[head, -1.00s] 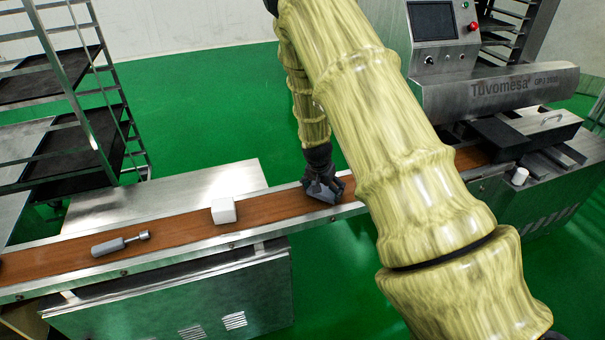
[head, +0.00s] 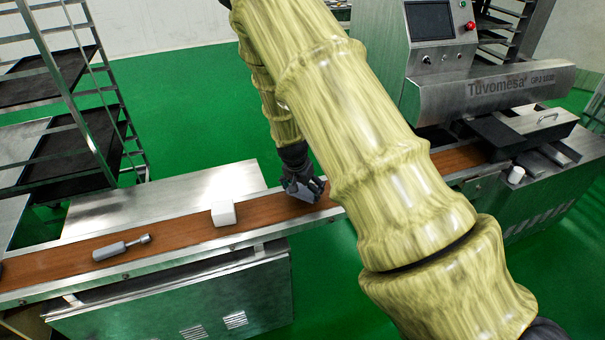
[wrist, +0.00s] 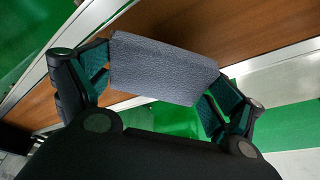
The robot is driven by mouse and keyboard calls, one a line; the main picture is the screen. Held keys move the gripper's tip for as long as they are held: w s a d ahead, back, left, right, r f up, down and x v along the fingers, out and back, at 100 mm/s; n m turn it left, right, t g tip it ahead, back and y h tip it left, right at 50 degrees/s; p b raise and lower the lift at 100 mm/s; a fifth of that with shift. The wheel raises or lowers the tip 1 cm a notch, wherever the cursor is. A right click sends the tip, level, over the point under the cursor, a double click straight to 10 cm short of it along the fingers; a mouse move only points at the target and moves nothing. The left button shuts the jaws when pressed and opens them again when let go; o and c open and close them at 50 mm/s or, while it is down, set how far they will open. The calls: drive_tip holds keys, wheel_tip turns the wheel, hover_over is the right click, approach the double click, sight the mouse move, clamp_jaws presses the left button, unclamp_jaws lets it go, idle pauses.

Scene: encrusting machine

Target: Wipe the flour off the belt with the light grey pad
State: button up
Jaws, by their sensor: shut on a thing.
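My gripper (head: 304,189) is shut on the light grey pad (wrist: 165,69), which spans between the two fingers in the wrist view. In the head view the pad (head: 307,192) is at the brown belt (head: 190,228), right of the white block. I cannot tell whether the pad touches the belt surface. No flour can be made out on the visible belt; my arm hides part of the belt to the right.
A white block (head: 223,213) and a grey handled tool (head: 121,247) lie on the belt to the left. A tray rack (head: 75,110) stands at far left.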

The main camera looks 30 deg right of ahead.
drive_tip(key=shift+r+p, duration=1.45)
drive_tip(key=shift+r, duration=1.05)
